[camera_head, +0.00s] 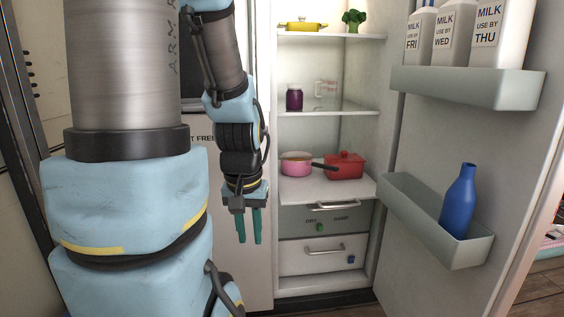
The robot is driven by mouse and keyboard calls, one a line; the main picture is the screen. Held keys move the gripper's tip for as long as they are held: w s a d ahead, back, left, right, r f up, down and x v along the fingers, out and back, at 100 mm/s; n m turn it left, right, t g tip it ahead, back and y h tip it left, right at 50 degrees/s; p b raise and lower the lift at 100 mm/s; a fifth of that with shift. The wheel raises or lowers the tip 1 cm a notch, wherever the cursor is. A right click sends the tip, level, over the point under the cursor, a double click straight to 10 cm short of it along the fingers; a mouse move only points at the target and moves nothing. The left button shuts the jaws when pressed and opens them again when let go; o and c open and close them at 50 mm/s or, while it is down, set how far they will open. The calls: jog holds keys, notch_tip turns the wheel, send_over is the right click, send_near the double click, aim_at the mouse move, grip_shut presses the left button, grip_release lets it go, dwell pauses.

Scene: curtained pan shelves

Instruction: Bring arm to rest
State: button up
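My gripper (249,241) hangs at the middle of the head view, with its two green fingers pointing down. The fingers are apart and nothing shows between them. It is in front of the left edge of the open fridge (359,80), to the left of the shelves and apart from the pans. My arm comes down from the top of the view, with its upper links filling the left side and hiding much of what is behind.
A pink pot (296,168) and a red lidded pot (344,170) stand on the lower shelf (325,190). A yellow pan (302,25) is higher up. The open door (420,145) at right holds milk cartons (488,25) and a blue bottle (458,203).

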notch_tip(320, 180, up, 24)
jog(key=p, duration=2.1)
jog(key=shift+f, duration=0.25)
